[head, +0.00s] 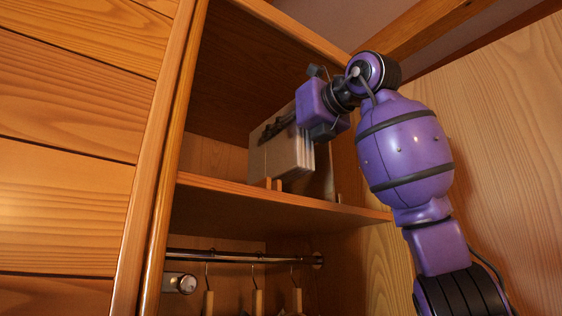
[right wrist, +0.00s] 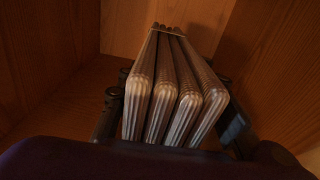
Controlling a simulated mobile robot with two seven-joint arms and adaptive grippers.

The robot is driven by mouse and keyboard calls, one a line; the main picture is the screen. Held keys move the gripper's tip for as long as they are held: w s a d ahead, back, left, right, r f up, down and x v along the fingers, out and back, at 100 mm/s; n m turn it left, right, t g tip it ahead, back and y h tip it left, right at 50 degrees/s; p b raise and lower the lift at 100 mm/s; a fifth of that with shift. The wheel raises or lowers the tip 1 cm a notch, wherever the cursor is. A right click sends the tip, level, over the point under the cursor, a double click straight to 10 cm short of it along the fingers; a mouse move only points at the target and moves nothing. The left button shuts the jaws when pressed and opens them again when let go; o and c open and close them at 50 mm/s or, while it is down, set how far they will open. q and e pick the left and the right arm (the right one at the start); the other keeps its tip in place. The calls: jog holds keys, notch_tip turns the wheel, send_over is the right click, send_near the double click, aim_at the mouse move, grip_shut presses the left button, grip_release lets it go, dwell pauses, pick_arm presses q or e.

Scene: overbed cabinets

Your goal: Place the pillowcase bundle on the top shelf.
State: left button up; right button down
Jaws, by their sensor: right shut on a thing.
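The pillowcase bundle (head: 283,158) is a beige stack of folded cloths standing on edge inside the upper compartment. In the right wrist view the bundle (right wrist: 172,95) shows several folded layers, with a thin band across the far end. My right gripper (head: 283,124) reaches in from the right and is shut on the bundle, one finger along each side. The top shelf (head: 230,196) is a wooden board below the bundle. I cannot tell whether the bundle touches it. My left gripper is not in view.
Below the shelf a metal rail (head: 230,258) carries several hangers. A cabinet side post (head: 165,160) bounds the opening on the left. The shelf's left part looks clear.

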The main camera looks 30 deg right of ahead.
aim_at(311, 144)
jog(key=shift+w+d+f, duration=0.35)
jog(key=shift+f, duration=0.3)
jog(key=f, duration=0.2)
jog(key=shift+w+d+f, duration=0.15)
jog(key=shift+w+f, duration=0.2)
jog(key=shift+f, duration=0.5)
jog(key=shift+f, duration=0.1)
jog(key=c, duration=1.2)
grip_release()
jog(key=shift+f, duration=0.1)
jog(key=shift+s+r, duration=0.1)
jog(key=shift+r, duration=0.15)
jog(key=s, duration=0.8)
jog(key=s+d, duration=0.1)
jog(key=s, duration=0.3)
